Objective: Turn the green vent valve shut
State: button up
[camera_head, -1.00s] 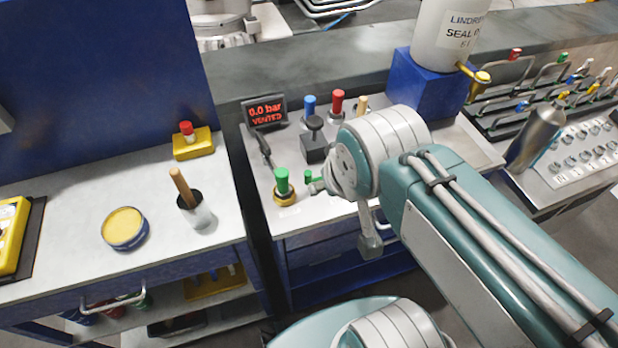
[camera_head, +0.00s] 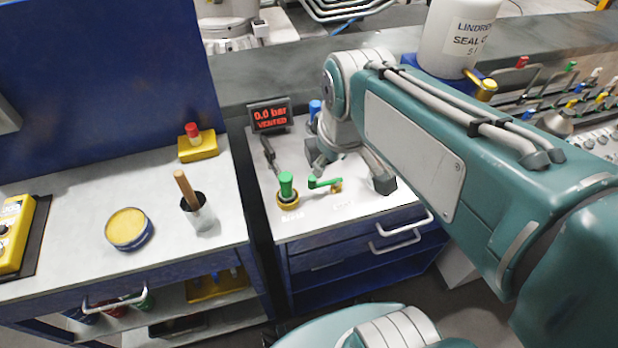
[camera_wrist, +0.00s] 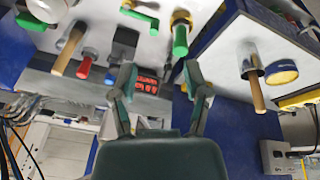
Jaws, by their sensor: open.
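Two green-handled things are on the bench panel: a small green lever (camera_head: 325,183) lying flat, and an upright green knob (camera_head: 286,185) on a brass base. I cannot tell from their labels which is the vent valve. In the wrist view the green lever (camera_wrist: 138,14) is at the top, with the green knob (camera_wrist: 180,40) right of it. My gripper (camera_wrist: 157,72) is open and empty there, its fingertips apart from both green parts. In the head view my arm hides most of it. The display (camera_head: 270,117) reads 0.0 bar, VENTED.
A blue knob (camera_head: 315,108) stands behind the lever; red (camera_wrist: 84,68) and wooden-handled (camera_wrist: 70,48) parts show in the wrist view. The left bench holds a cup with a wooden handle (camera_head: 197,210), a yellow-topped tin (camera_head: 128,228) and a red-topped yellow block (camera_head: 197,148).

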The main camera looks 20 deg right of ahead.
jog(key=w+f+n+g, duration=0.2)
jog(key=w+n, duration=0.1)
jog(key=w, duration=0.1)
jog(key=n+g, duration=0.1)
jog(key=n, duration=0.3)
send_over(311, 175)
notch_tip(311, 175, down, 3)
jog(key=shift+f, duration=0.15)
jog(key=shift+d+f, duration=0.15)
jog(key=shift+f, duration=0.15)
jog(key=f, duration=0.9)
jog(key=shift+a+f, duration=0.15)
jog(key=shift+a, duration=0.05)
jog(key=shift+d+f, duration=0.15)
jog(key=shift+f, duration=0.25)
grip_shut()
